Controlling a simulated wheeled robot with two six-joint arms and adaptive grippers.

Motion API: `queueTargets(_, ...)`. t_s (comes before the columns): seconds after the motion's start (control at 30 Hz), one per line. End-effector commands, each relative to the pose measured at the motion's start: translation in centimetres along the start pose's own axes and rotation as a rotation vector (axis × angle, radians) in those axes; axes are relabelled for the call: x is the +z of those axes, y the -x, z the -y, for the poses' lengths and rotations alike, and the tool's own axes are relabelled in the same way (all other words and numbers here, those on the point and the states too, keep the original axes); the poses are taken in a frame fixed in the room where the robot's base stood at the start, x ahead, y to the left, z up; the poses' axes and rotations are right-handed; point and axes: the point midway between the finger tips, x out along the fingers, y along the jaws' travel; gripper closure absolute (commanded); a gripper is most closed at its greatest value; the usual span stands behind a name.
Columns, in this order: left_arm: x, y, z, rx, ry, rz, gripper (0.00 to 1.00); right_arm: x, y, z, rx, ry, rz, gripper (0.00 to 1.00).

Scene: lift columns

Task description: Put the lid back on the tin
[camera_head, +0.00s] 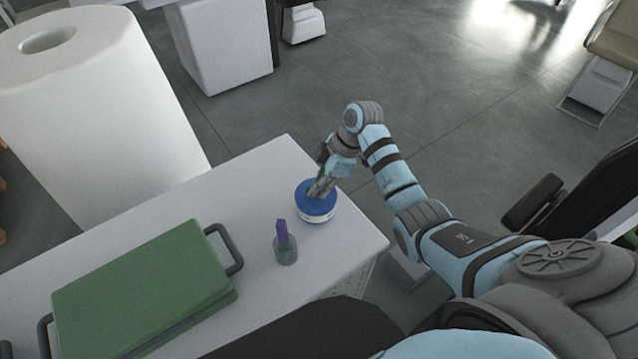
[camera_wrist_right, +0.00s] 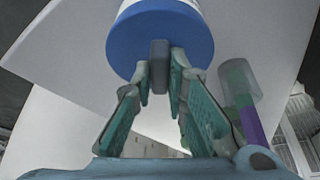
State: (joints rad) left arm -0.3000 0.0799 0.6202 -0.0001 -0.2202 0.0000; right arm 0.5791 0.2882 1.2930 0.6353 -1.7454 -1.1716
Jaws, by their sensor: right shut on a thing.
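The round blue lid (camera_head: 313,208) is at the top of the white tin (camera_head: 318,220), near the right end of the white table. My right gripper (camera_head: 318,190) reaches down to the lid from above. In the right wrist view, its fingertips (camera_wrist_right: 160,75) are shut on the small grey knob of the blue lid (camera_wrist_right: 130,45). A strip of the white tin shows beyond the lid in that view. The lid looks level with the tin, but I cannot tell whether it is fully seated. My left gripper is out of view.
A green box (camera_head: 145,290) with grey handles lies left on the white table (camera_head: 255,165). A large white cylinder (camera_head: 90,110) stands behind the table.

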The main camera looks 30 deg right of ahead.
Motion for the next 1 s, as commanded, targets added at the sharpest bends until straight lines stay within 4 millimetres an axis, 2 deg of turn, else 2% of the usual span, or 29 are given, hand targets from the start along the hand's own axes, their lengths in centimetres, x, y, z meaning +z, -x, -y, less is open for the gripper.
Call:
queueTargets(0.47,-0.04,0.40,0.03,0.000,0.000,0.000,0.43,-0.02,0.02,0.01,0.000,0.000,0.000,1.00)
queueTargets(0.5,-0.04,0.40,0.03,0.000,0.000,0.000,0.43,-0.02,0.02,0.01,0.000,0.000,0.000,0.83)
queueTargets(0.63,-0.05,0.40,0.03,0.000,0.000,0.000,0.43,-0.02,0.02,0.01,0.000,0.000,0.000,0.63)
queueTargets(0.87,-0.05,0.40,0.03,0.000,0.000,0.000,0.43,-0.02,0.02,0.02,0.000,0.000,0.000,0.61)
queueTargets(0.97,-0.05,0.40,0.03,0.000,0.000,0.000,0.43,-0.01,0.02,0.01,0.000,0.000,0.000,0.45)
queueTargets(1.0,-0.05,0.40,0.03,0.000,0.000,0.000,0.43,-0.01,0.02,0.01,0.000,0.000,0.000,0.43)
